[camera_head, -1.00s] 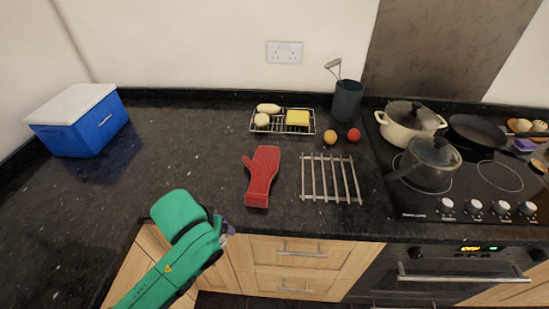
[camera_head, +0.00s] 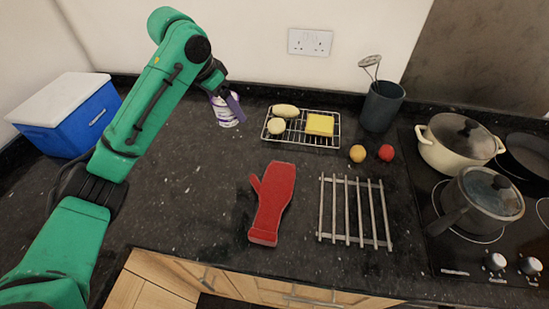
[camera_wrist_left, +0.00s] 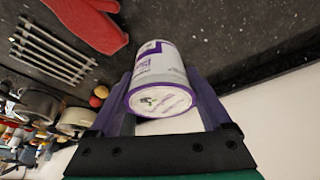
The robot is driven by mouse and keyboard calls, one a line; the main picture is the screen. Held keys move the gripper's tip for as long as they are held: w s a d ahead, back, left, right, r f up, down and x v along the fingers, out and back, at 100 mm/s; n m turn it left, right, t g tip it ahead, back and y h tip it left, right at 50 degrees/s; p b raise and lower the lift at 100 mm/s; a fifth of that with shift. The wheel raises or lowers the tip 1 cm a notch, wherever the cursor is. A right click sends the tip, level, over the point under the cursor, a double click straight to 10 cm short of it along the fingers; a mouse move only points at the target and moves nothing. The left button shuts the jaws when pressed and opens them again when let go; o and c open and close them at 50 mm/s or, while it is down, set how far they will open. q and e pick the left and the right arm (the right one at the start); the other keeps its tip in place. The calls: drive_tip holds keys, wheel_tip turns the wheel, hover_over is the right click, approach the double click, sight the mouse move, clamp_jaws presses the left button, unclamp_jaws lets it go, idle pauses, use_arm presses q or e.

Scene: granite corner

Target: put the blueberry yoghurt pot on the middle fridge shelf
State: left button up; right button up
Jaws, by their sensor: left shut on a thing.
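A white and purple pot (camera_head: 228,112), seemingly the yoghurt pot, is towards the back of the counter in the head view. In the left wrist view the same pot (camera_wrist_left: 161,82) sits between the purple fingers, with its round purple-rimmed end towards the camera. Its flavour lettering is too small to read. My left gripper (camera_head: 234,106) is shut on it, one finger on each side. I cannot tell whether the pot touches the counter. No fridge or shelf shows. My right gripper is out of view.
A blue cool box with a white lid (camera_head: 62,98) stands at the left. A wire rack (camera_head: 335,138) with food is right of the pot. A red oven glove (camera_head: 271,204), metal trivet (camera_head: 355,236) and hob pans (camera_head: 483,205) lie further right. Counter left of the glove is clear.

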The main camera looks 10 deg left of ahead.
use_arm(q)
drive_tip(key=s+f, duration=0.1)
drive_tip(key=f, duration=0.3)
drive_tip(key=s+f+p, duration=0.1)
drive_tip(key=f, duration=0.4)
drive_tip(key=s+f+p, duration=0.1)
drive_tip(key=f, duration=0.3)
drive_tip(key=shift+f, duration=0.2)
wheel_tip(320, 180, down, 4)
drive_tip(key=shift+f+p, duration=0.1)
drive_tip(key=shift+p, duration=0.5)
drive_tip(key=shift+f, duration=0.1)
drive_tip(key=o, duration=1.1)
drive_tip(key=shift+f, duration=0.15)
drive_tip(key=shift+o, duration=1.1)
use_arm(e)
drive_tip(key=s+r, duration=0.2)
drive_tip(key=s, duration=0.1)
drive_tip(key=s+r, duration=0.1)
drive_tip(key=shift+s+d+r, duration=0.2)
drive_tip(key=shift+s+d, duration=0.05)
